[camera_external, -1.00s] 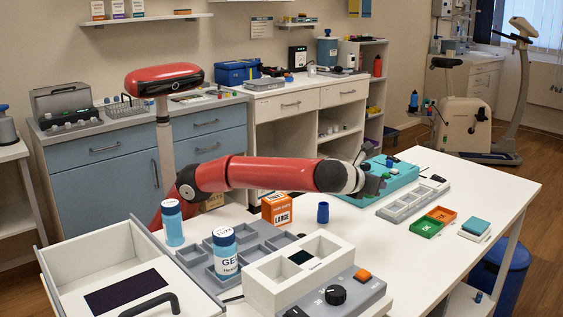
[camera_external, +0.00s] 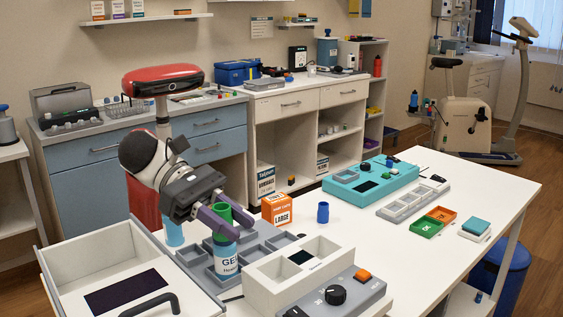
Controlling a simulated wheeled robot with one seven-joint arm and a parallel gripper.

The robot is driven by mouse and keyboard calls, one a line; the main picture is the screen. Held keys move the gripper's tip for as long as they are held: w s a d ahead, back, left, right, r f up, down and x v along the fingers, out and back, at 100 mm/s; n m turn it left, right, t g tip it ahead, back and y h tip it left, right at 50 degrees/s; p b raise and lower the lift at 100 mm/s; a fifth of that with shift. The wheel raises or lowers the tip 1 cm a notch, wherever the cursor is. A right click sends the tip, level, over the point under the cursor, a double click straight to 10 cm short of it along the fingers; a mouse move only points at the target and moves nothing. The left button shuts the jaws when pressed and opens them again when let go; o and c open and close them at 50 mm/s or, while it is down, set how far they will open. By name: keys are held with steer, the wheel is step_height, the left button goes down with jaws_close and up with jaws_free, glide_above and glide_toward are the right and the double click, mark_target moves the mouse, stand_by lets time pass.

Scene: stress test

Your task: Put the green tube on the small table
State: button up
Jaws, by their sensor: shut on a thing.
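The green tube (camera_external: 243,217) shows as a green open-topped piece between the purple fingers of my gripper (camera_external: 226,229). My gripper is shut on it, and the fingers hide part of it. In the picture it overlaps the top of a blue-and-white GEL jar (camera_external: 227,264); I cannot tell how far apart they are. A low white table (camera_external: 12,152) stands at the left edge; I cannot tell whether it is the small table.
The white worktable (camera_external: 440,180) has a grey compartment tray (camera_external: 262,250), an orange box (camera_external: 277,210), a blue tube (camera_external: 323,212), a white divided box (camera_external: 270,285) and a teal device (camera_external: 372,180). An open drawer (camera_external: 85,252) juts out at left. The worktable's right-hand part has clear room.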

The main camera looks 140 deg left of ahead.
steer(key=s+d+m+h, duration=0.1)
steer(key=s+d, duration=0.1)
steer(key=d, duration=0.4)
steer(key=s+d+r+m+h, duration=0.1)
steer(key=s+d+m+h, duration=0.1)
steer(key=d, duration=0.4)
steer(key=s+d+m+h, duration=0.1)
steer(key=s+d+h, duration=0.1)
steer(key=s+d, duration=0.2)
steer(key=shift+d+r+m+t, duration=0.15)
steer(key=shift+d+t, duration=0.05)
steer(key=shift+d, duration=0.25)
steer(key=shift+d+r+m+t, duration=0.1)
steer(key=shift+d+m+t, duration=0.1)
steer(key=shift+d, duration=0.25)
steer(key=s+d+f+m+g+h, duration=0.2)
steer(key=s+d+f+m+h, duration=0.2)
steer(key=s+d, duration=0.7)
steer(key=s+d+f+m+g+h, duration=0.1)
steer(key=s+d+f+m+h, duration=0.25)
steer(key=s+d, duration=0.7)
steer(key=s+d+f+m+g+h, duration=0.2)
steer(key=s+d+f+m+g, duration=0.2)
steer(key=s+f, duration=0.8)
steer(key=s+d+f+m+g+h, duration=0.3)
steer(key=s+f, duration=0.8)
steer(key=f, duration=0.4)
steer(key=shift+s+d+m+g, duration=0.4)
steer(key=shift+d+g, duration=0.1)
steer(key=shift+g, duration=0.1)
